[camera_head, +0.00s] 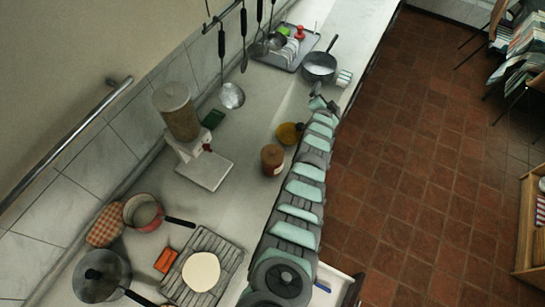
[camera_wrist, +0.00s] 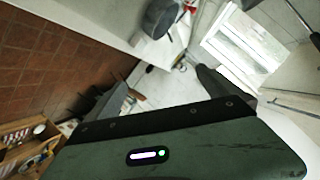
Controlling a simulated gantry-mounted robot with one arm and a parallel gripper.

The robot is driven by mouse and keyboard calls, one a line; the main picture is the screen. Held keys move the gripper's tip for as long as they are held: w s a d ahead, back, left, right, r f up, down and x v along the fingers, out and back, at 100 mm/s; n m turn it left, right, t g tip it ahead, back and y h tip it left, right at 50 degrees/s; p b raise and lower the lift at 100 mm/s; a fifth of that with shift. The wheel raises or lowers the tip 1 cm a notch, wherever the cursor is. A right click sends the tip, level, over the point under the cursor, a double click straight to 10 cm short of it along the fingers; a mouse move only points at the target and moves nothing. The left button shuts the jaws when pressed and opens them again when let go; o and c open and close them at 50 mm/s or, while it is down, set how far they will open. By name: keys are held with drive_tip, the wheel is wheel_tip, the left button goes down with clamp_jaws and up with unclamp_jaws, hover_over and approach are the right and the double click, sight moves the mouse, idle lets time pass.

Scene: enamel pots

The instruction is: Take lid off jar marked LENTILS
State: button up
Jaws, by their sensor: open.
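A brown jar (camera_head: 272,161) with a darker top stands on the counter in the head view, left of my arm. No lettering can be read on it, so I cannot tell whether it is the LENTILS jar. My gripper (camera_head: 323,99) is at the far end of my arm, above the counter's right edge and beyond the brown jar. In the wrist view my gripper (camera_wrist: 160,79) has its fingers wide apart with nothing held between them. No jar can be made out in the wrist view.
A yellow item (camera_head: 288,133) sits beside my arm, partly hidden. A dispenser (camera_head: 178,112), a red pot (camera_head: 143,212), a wire rack (camera_head: 228,262) and a dark pan (camera_head: 319,66) share the counter. Ladles hang from a wall rail. Tiled floor (camera_head: 420,170) lies open at right.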

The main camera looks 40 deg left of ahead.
drive_tip(key=s+a+f+g+b, duration=0.1)
drive_tip(key=s+a+f+g, duration=0.25)
drive_tip(key=a, duration=0.35)
drive_tip(key=g+h+b, duration=0.3)
drive_tip(key=g+h, duration=0.3)
drive_tip(key=g, duration=0.3)
approach(272, 150)
drive_tip(key=shift+n, duration=0.3)
drive_tip(key=shift+f, duration=0.35)
drive_tip(key=shift+d+f+p, duration=0.1)
drive_tip(key=shift+f+p, duration=0.8)
drive_tip(key=shift+f, duration=4)
drive_tip(key=c, duration=1.3)
